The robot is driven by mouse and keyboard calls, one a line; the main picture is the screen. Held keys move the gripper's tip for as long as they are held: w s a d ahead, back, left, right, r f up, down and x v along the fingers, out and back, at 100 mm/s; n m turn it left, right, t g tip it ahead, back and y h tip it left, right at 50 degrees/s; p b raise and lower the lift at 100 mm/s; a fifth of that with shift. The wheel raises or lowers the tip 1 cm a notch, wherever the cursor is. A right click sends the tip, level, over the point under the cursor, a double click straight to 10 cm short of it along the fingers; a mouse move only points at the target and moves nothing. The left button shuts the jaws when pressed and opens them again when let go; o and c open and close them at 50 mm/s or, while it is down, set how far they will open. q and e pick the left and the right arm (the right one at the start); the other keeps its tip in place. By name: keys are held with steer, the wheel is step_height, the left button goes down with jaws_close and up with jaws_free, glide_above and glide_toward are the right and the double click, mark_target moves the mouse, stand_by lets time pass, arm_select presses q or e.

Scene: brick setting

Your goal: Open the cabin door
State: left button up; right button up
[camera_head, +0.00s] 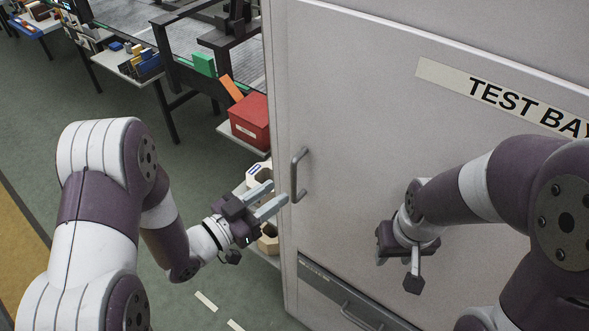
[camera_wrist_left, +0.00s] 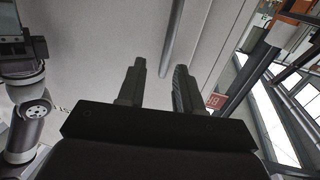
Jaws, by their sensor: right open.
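The cabin door (camera_head: 360,120) is a large light grey panel marked TEST BAY, standing closed. Its grey bar handle (camera_head: 295,178) is upright near the door's left edge. My left gripper (camera_head: 279,191) is open, its two fingers apart and pointing at the handle from the left, with the tips close to the handle's lower part. In the left wrist view the handle (camera_wrist_left: 172,38) runs upright beyond the open fingers (camera_wrist_left: 160,80), with nothing between them. My right gripper (camera_head: 400,268) is open and empty in front of the door, pointing down.
A lower grey panel with its own bar handle (camera_head: 358,318) sits below the door. Left of the cabin, a shelf holds a red box (camera_head: 249,120) and other parts. Workbenches (camera_head: 130,72) stand further back. The green floor (camera_head: 200,120) at the left is mostly clear.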

mark_target(292, 178)
arm_select(q)
steer(key=p+x, duration=0.1)
steer(key=x, duration=0.2)
steer(key=p+x, duration=0.1)
steer(key=x, duration=0.3)
steer(key=shift+w+a, duration=0.1)
steer(key=shift+w, duration=0.25)
steer(key=shift+w+f, duration=0.15)
steer(key=shift+w, duration=0.05)
steer(key=shift+w+a, duration=0.1)
steer(key=shift+a, duration=0.05)
steer(key=shift+c, duration=0.6)
steer(key=c, duration=0.5)
jaws_close()
arm_select(e)
steer(key=r, duration=0.3)
steer(key=shift+w+a, duration=0.3)
steer(key=shift+w, duration=0.1)
